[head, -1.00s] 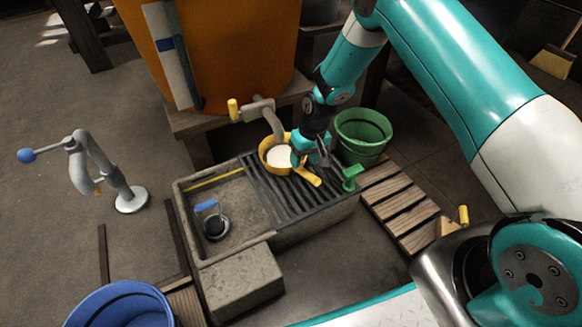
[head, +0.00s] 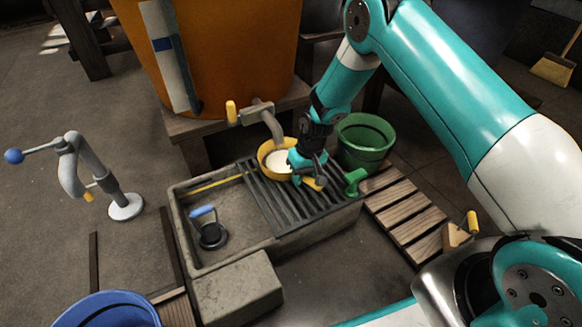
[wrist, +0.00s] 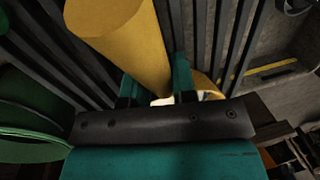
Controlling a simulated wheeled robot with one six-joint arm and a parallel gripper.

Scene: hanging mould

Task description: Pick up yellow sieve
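The yellow sieve (head: 266,159) has a round yellow rim and a pale inside, and sits on the dark slatted rack under the tap in the head view. Its thick yellow handle points toward the lower right. My gripper (head: 309,181) is low over this handle and hides part of it. In the wrist view the handle (wrist: 125,42) runs from the top edge down to the gap between the two teal fingertips (wrist: 157,82). The fingers are apart, one on each side of it. I cannot tell whether they press on it. A bit of yellow rim shows beyond them.
The rack (head: 290,208) spans the right part of a stone sink (head: 183,226). A green bucket (head: 364,142) stands close right of my gripper, and a green handled tool (head: 354,181) lies nearby. A grey tap (head: 262,113) overhangs the sieve. A blue-handled item (head: 211,231) is in the basin.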

